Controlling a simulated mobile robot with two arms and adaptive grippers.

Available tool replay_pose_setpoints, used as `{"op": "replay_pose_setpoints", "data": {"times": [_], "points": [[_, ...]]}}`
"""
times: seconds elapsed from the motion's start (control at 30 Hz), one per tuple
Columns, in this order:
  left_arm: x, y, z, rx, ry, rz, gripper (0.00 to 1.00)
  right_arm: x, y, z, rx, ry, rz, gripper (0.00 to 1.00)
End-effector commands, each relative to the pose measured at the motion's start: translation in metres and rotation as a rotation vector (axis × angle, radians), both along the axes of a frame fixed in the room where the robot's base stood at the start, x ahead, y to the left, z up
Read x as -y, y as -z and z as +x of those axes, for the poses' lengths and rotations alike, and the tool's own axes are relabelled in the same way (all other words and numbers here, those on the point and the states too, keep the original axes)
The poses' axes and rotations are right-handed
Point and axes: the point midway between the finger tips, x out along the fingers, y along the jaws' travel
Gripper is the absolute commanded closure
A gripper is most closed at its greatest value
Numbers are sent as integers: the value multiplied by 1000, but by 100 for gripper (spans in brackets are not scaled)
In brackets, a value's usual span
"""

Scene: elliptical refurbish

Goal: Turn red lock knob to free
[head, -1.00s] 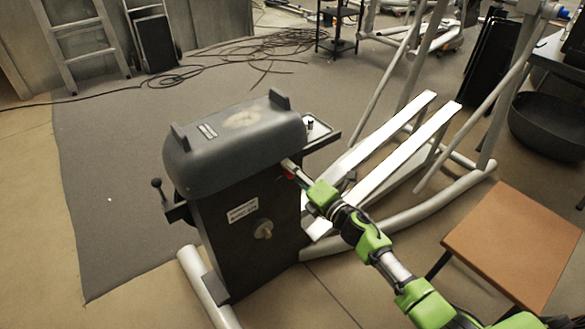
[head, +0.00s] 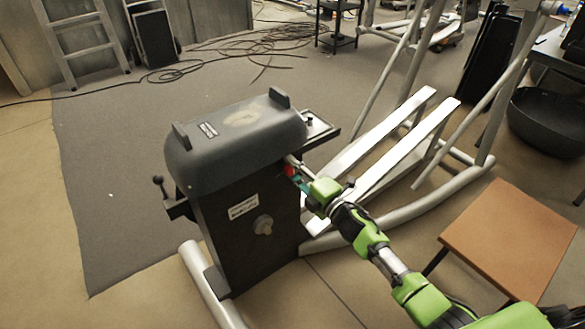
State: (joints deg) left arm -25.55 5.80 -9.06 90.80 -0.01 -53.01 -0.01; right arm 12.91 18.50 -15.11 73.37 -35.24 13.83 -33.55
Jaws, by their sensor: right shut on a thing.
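The red lock knob (head: 290,170) is a small red spot on the right side of the dark elliptical housing (head: 236,145), just under the grey cover. My right gripper (head: 296,172) reaches in from the lower right, with its fingertips at the knob. It is shut on the knob, and the fingers partly hide it. The turn position of the knob is too small to tell. My left gripper is not in view.
White foot rails (head: 385,150) run beside my right arm. An orange-brown stool (head: 510,240) stands at the lower right. A black lever (head: 160,187) sticks out left of the housing. Cables (head: 240,47) lie on the grey mat behind.

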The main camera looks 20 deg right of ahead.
Motion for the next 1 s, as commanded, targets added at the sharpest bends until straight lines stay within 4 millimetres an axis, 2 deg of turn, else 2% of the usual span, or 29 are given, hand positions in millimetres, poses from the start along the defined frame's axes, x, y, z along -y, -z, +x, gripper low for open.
{"op": "replay_pose_setpoints", "data": {"times": [0.2, 0.23, 0.3, 0.73, 0.87, 1.0], "points": [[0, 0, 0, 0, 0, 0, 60, 0, 1, 0, -2, 2, 2, 93], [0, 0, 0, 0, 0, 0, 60, 0, 0, 0, -2, 1, 2, 70], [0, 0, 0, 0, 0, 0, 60, 0, 0, 0, -2, 1, 2, 56], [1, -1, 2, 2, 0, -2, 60, 2, 2, -6, -2, 1, -1, 56], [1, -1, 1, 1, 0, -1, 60, 8, 2, -21, -2, 0, -2, 56], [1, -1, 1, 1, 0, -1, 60, 17, 2, -47, -3, 0, -3, 56]]}}
